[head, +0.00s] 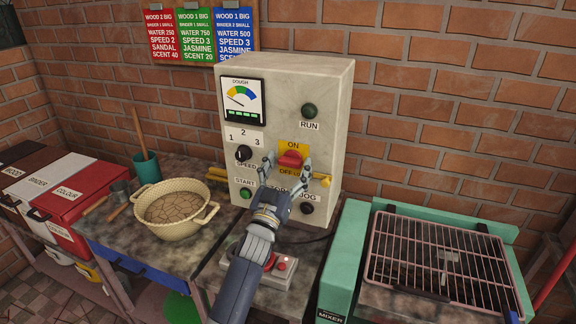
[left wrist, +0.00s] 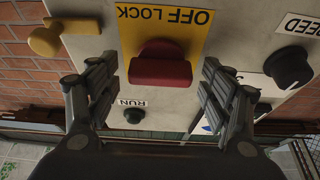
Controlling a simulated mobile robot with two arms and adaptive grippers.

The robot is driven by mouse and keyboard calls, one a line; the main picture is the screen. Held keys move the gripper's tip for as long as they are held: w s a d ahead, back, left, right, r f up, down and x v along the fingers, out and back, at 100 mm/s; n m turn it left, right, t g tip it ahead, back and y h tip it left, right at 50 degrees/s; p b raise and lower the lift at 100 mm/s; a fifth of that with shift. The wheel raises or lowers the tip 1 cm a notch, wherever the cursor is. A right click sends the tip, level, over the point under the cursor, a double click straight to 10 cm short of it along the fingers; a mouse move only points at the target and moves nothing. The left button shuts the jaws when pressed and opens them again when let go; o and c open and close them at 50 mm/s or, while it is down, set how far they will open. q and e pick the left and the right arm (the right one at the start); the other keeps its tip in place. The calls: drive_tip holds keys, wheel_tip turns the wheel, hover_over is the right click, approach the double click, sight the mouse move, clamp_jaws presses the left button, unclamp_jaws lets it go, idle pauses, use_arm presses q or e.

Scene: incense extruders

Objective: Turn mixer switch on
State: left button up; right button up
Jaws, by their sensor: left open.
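The red rotary switch (head: 290,158) sits on a yellow plate marked ON and OFF on the grey control box (head: 330,110). In the left wrist view, which is upside down, the red switch handle (left wrist: 160,66) lies crosswise on the plate, near the words OFF LOCK. My left gripper (head: 286,170) is open in front of the panel. In the left wrist view, my left gripper's fingers (left wrist: 158,84) stand on either side of the handle with gaps; contact cannot be seen. My right gripper is not in view.
The panel also has a speed knob (head: 243,153), a green start button (head: 246,192), a run button (head: 309,110) and a dough gauge (head: 242,101). A bowl (head: 173,208) of brown dough stands left. A teal mixer with a wire grille (head: 440,256) stands right.

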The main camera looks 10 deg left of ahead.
use_arm(q)
drive_tip(key=c, duration=1.1)
drive_tip(key=shift+o, duration=0.2)
